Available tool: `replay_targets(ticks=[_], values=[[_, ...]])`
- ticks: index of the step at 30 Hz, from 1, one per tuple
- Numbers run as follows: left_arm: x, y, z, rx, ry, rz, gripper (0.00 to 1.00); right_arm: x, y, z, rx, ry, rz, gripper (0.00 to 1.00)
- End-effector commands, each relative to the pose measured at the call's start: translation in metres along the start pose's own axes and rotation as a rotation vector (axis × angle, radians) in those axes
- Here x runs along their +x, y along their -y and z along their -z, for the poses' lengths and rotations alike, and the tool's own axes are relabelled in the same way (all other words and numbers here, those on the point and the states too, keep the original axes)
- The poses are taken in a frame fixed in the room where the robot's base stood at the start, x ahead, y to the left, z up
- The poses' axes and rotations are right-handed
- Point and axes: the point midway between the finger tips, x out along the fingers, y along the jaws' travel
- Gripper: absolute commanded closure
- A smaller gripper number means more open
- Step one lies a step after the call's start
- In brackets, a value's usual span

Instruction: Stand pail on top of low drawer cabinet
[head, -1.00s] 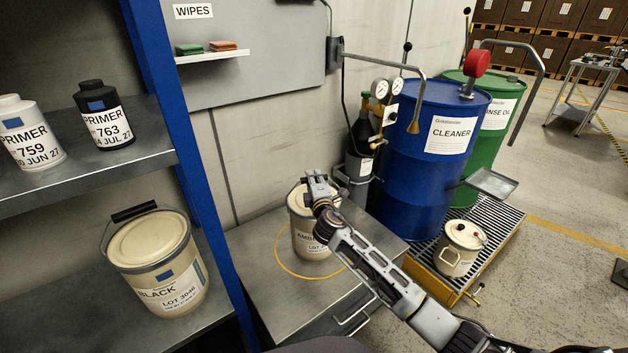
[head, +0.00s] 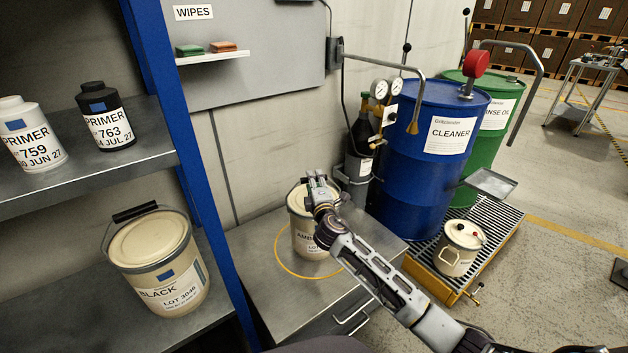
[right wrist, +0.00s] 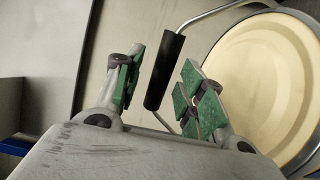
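A cream pail (head: 303,240) with an "AMB…" label stands upright on the low drawer cabinet (head: 262,290), inside a yellow ring marked on its top. My right gripper (head: 318,182) is at the pail's top and hides part of its lid. In the right wrist view, the pail's lid (right wrist: 262,80) is at the right. The black handle grip (right wrist: 165,72) lies between the fingers of my open right gripper (right wrist: 160,90), with gaps showing on both sides. My left gripper is not in view.
A "BLACK" pail (head: 158,262) and primer bottles (head: 107,118) stand on the blue-posted shelf at left. A gas cylinder (head: 360,150), the blue cleaner drum (head: 415,150) and a small cream can (head: 460,248) on a grate are at right. The cabinet top's front left is clear.

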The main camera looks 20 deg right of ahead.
Motion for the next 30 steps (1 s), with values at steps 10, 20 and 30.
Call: replay_targets(ticks=[10, 20, 30], values=[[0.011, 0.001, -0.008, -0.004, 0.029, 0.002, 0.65, -0.032, 0.000, 0.000, 0.000, -0.001, 0.000, 0.60], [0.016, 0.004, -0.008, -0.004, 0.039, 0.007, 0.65, -0.062, -0.001, -0.001, 0.000, 0.000, -0.001, 0.60], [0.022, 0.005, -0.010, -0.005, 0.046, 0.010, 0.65, -0.091, 0.000, 0.000, 0.000, 0.000, 0.000, 0.60]])
